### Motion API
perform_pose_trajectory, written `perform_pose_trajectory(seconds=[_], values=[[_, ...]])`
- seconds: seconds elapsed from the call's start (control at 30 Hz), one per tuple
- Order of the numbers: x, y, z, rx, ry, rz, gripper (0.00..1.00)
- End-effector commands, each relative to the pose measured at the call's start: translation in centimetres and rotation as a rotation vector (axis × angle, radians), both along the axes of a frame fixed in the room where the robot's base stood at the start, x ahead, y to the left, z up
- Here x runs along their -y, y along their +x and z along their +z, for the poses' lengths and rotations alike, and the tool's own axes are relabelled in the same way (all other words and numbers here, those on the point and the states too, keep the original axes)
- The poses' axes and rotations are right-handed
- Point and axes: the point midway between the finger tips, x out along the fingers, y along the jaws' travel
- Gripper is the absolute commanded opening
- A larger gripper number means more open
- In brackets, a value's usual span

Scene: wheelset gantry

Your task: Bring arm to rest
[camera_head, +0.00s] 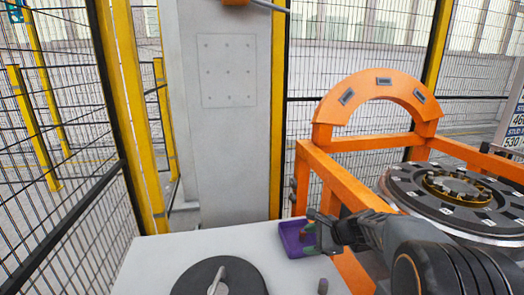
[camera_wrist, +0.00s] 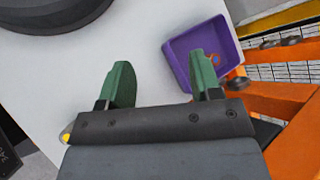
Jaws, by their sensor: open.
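My gripper (camera_wrist: 160,82) is open in the wrist view, with two green fingers spread apart and nothing between them. Its right finger overlaps the purple tray (camera_wrist: 181,47) in that view. In the head view my gripper (camera_head: 314,235) is at the right edge of the white table, in front of the purple tray (camera_head: 291,239). A small orange ring (camera_wrist: 215,60) shows inside the tray in the wrist view. My dark arm reaches in from the lower right of the head view.
The white table (camera_head: 150,262) carries a black disc with a grey handle (camera_head: 215,280). An orange frame (camera_head: 345,187) with an arch stands right of the table. A dark wheel-like disc (camera_head: 410,195) lies behind my arm. A grey column (camera_head: 225,140) and wire fencing stand behind.

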Motion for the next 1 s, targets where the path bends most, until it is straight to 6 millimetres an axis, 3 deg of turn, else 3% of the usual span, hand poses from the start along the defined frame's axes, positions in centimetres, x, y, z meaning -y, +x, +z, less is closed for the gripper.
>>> perform_pose_trajectory(seconds=[0.03, 0.2, 0.43, 0.7, 1.0], values=[[-1.0, -2.4, 1.6, 0.045, -0.103, 0.108, 0.58], [-2.2, -10.0, 3.5, 0.184, -0.462, 0.499, 0.58], [-1.0, -17.5, 4.7, 0.331, -0.863, 0.957, 0.58], [0.8, -21.4, 5.2, 0.405, -1.121, 1.259, 0.58], [1.1, -22.1, 5.2, 0.415, -1.173, 1.321, 0.58]])
